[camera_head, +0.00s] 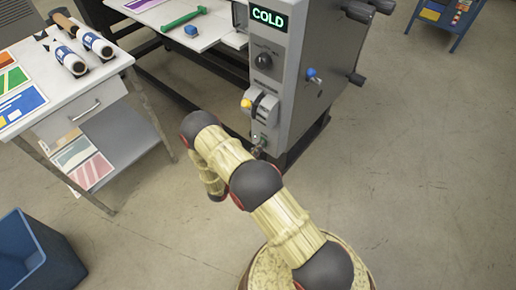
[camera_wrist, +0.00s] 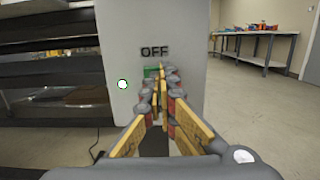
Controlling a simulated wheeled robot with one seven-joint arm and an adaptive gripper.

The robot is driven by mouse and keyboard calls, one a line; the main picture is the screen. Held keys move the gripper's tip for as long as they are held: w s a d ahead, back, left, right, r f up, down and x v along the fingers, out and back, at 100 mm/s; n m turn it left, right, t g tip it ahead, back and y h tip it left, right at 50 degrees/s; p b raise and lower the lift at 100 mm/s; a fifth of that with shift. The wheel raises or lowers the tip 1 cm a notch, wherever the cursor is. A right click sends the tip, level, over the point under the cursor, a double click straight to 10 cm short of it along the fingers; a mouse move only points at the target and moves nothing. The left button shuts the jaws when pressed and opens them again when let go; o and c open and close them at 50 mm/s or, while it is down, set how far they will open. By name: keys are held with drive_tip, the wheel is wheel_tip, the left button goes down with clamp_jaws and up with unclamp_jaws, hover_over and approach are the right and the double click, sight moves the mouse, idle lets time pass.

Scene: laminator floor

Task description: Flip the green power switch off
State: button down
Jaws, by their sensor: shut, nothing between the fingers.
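The green power switch (camera_wrist: 151,72) shows in the wrist view on the light grey face of the machine (camera_wrist: 190,50), just under the printed word OFF. My gripper (camera_wrist: 161,72) is shut and empty, its fingertips in front of the switch and covering most of it. I cannot tell whether the tips touch it or which way it is tilted. A round white-and-green light (camera_wrist: 123,84) sits left of the switch. In the head view, my gripper (camera_head: 258,150) is low at the machine's front panel (camera_head: 268,90), largely hidden by my arm.
The panel also carries a COLD display (camera_head: 269,17), a black knob (camera_head: 263,62) and a lever with a yellow end (camera_head: 246,104). A white side table (camera_head: 60,105) with rolls and sheets stands left. A blue bin (camera_head: 35,255) is at lower left. The floor to the right is clear.

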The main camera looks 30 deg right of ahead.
drive_tip(key=y+p, duration=0.2)
drive_tip(key=shift+w+d+r+g+p, duration=0.25)
drive_tip(key=shift+d+r+g+p, duration=0.15)
drive_tip(key=f+p+v, duration=0.1)
drive_tip(key=v, duration=1.3)
drive_tip(key=shift+r, duration=0.45)
drive_tip(key=shift+s, duration=0.15)
